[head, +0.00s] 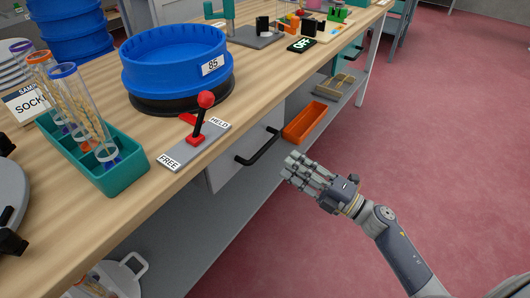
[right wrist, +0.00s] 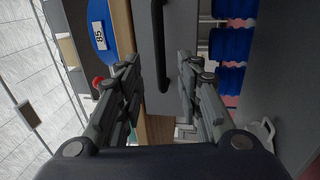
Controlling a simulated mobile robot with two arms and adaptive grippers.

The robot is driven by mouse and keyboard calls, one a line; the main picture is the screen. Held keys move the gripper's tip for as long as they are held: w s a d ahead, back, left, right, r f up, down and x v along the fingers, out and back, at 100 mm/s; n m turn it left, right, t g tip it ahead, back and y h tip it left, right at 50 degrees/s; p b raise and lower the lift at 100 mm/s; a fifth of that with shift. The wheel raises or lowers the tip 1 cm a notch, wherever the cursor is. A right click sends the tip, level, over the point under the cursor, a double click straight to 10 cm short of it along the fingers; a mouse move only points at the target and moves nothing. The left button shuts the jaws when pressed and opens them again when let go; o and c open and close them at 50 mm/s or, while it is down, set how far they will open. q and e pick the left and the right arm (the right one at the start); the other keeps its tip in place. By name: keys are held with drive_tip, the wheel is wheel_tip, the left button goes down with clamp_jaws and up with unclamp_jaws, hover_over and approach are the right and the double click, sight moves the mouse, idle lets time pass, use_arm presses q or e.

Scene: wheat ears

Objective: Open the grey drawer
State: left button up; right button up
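The grey drawer (head: 226,168) is under the wooden tabletop, with its front flush below the edge and a black bar handle (head: 258,147). In the right wrist view the handle (right wrist: 160,45) runs lengthwise just beyond the fingers, between the two fingertips. My right gripper (head: 290,172) is to the right of the handle in the head view, apart from it. The right wrist view shows its fingers (right wrist: 160,70) spread with nothing between them.
On the table (head: 180,200) stand a red lever (head: 203,115) on a FREE/HELD plate, a blue sieve (head: 175,65) marked 85 and a teal rack (head: 120,172) with tubes. An orange tray (head: 306,122) is on the lower shelf. The red floor at right is clear.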

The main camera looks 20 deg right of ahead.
sight(265, 146)
drive_tip(key=x, duration=0.9)
drive_tip(key=shift+w+a, duration=0.25)
drive_tip(key=shift+w, duration=0.05)
clamp_jaws()
